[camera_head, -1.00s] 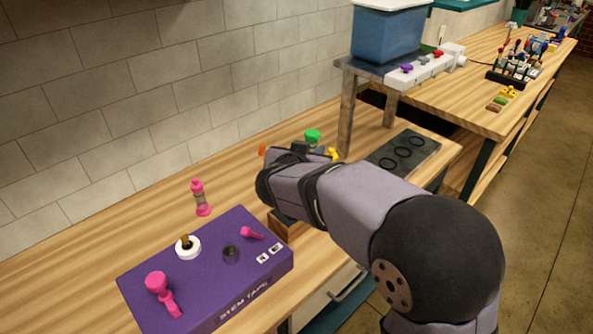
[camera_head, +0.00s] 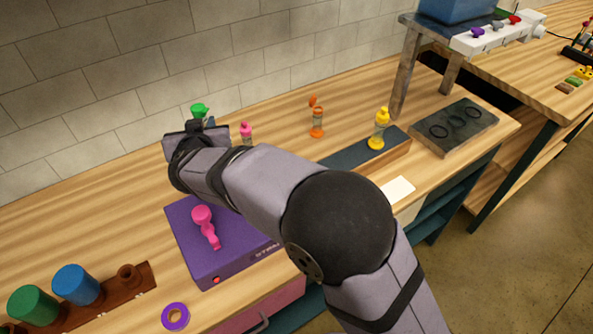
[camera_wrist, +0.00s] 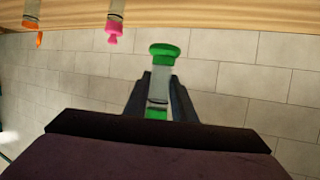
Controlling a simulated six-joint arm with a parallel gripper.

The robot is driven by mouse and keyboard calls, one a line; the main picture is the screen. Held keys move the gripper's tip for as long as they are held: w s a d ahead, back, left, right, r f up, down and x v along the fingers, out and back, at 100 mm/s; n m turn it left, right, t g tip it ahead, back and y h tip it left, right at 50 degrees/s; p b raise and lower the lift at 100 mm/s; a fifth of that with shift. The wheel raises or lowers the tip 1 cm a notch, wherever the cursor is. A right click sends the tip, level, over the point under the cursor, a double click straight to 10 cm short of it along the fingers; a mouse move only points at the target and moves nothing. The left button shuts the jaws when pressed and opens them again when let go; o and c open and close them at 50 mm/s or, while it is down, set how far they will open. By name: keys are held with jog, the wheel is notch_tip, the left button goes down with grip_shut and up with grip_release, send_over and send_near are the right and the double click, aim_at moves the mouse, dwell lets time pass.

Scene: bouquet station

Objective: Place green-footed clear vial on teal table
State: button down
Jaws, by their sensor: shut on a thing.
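My gripper (camera_wrist: 158,98) is shut on the clear vial (camera_wrist: 160,78), which has a green piece at each end. In the wrist view its wide green end sticks out beyond the fingers, and the other green end shows between them. In the head view a green end (camera_head: 199,110) shows just above my gripper (camera_head: 195,130), in front of the tiled wall; the rest is mostly hidden. The vial's height above the bench is hard to judge. No teal tabletop is clearly in view now; teal shows only on the bench's lower frame (camera_head: 432,226).
A pink vial (camera_head: 246,133), an orange vial (camera_head: 317,122) and a yellow vial (camera_head: 379,130) stand right of my gripper. The purple box (camera_head: 238,262) is in front. A brown rack (camera_head: 142,280) with green and blue cylinders is at lower left.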

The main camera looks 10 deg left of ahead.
jog(key=s+a+f+n+g+y, duration=0.2)
jog(key=s+a+n+y, duration=0.1)
jog(key=s+a, duration=0.7)
jog(key=s+a+f+n+g+y, duration=0.1)
jog(key=s+a+n+g+y, duration=0.15)
jog(key=s+a, duration=0.8)
jog(key=shift+h, duration=0.25)
jog(key=shift+s+d+f, duration=0.15)
jog(key=shift+d+f, duration=0.15)
jog(key=shift+f, duration=1.4)
jog(key=shift+s+d+f, duration=0.2)
jog(key=shift+d+f, duration=0.05)
jog(key=shift+f, duration=1.4)
jog(key=shift+s+d+f, duration=0.15)
jog(key=shift+d+f, duration=0.15)
jog(key=shift+f, duration=1.4)
jog(key=shift+f+b, duration=0.2)
jog(key=shift+b, duration=0.15)
jog(key=c, duration=1.5)
grip_release()
jog(key=shift+r, duration=0.2)
jog(key=b+v, duration=0.1)
jog(key=v, duration=1.1)
jog(key=shift+s+f+b, duration=0.15)
jog(key=shift+b, duration=0.25)
